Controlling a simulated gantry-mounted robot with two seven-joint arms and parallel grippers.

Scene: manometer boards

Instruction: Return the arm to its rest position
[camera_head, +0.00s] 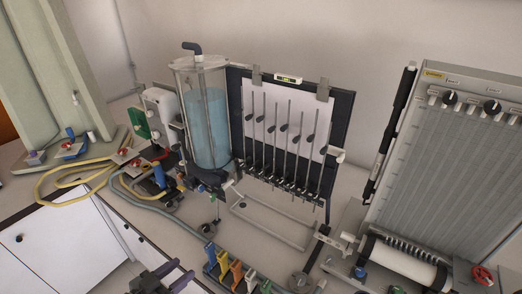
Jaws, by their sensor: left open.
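My left gripper (181,273) shows at the bottom edge, left of centre, as a dark body with two purplish-grey fingers pointing up and right. The fingers stand apart and I see nothing between them. It is in front of the bench, near the white cabinet fronts (75,240). Most of my left arm is cut off by the lower edge. My right gripper is not in view.
A clear water cylinder (205,118) stands beside a black manometer board (336,125) with several tubes. A large grey manometer panel (455,165) is at right. Coloured clips (235,272) and a grey hose (165,212) lie near the front edge. Yellow hoses (75,175) lie at left.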

